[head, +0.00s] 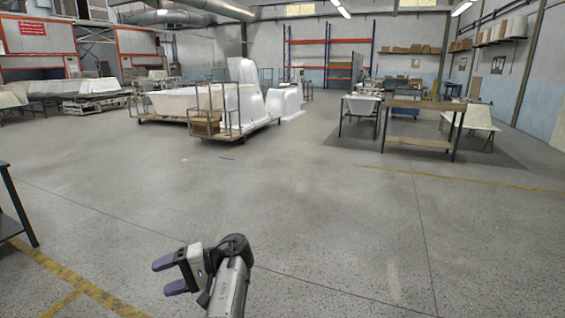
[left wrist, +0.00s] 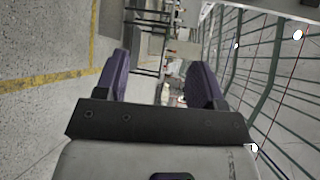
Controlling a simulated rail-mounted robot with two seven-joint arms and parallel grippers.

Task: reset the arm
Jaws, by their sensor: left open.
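My left gripper (head: 170,275) shows at the bottom of the head view, left of centre. Its two purple fingers point left and stand apart, with nothing between them. The left wrist view also shows this gripper (left wrist: 160,78) open and empty, with a workshop scene turned on its side beyond the fingers. The left arm is raised over bare concrete floor and touches nothing. My right gripper is not in the head view.
A dark table edge (head: 14,208) stands at the far left. A cart (head: 205,128) with white tub shells is in the middle distance. A wooden workbench (head: 418,104) stands back right. The floor (head: 330,215) ahead is clear, with yellow lines.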

